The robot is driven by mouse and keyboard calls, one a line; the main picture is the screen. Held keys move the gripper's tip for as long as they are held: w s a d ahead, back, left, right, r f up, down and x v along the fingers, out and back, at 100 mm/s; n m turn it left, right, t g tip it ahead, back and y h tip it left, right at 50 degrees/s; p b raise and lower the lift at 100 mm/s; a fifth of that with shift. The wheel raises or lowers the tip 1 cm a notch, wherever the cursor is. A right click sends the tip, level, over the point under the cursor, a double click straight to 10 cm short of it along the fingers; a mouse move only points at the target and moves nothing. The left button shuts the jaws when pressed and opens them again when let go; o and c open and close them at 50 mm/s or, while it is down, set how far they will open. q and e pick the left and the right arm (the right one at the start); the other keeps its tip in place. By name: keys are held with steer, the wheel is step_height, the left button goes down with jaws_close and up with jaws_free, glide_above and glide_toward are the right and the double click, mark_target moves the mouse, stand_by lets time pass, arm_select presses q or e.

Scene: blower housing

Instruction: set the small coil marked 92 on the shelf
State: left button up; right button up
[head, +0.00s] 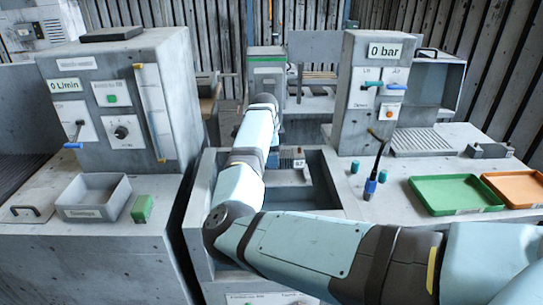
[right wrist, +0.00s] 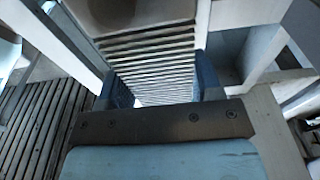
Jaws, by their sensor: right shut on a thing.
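My right arm reaches in from the right in the head view, bends at the elbow and extends away from me. Its gripper is mostly hidden there behind the wrist. In the right wrist view my right gripper (right wrist: 160,82) has its two blue fingers on either side of a grey ribbed block (right wrist: 152,58), which looks like the coil. The gripper is shut on it. No 92 marking can be read on it. A small ribbed block labelled 57 (head: 298,163) shows beside my forearm in the open housing (head: 325,172). I cannot tell which surface is the shelf. My left gripper is out of view.
A grey bin (head: 92,197) and green block (head: 142,208) sit on the left bench. The gauge cabinets, 0 L/min (head: 115,100) and 0 bar (head: 370,85), flank the housing. A green tray (head: 455,194), an orange tray (head: 516,187) and an upright blue-black tool (head: 373,180) stand right.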

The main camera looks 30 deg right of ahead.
steer(key=shift+a+r+p, duration=0.1)
steer(key=shift+p, duration=0.2)
steer(key=shift+w+a, duration=0.1)
stand_by(0.5)
steer(key=shift+p, duration=0.4)
steer(key=shift+p, duration=0.5)
steer(key=shift+f, duration=0.25)
steer(key=shift+f, duration=0.6)
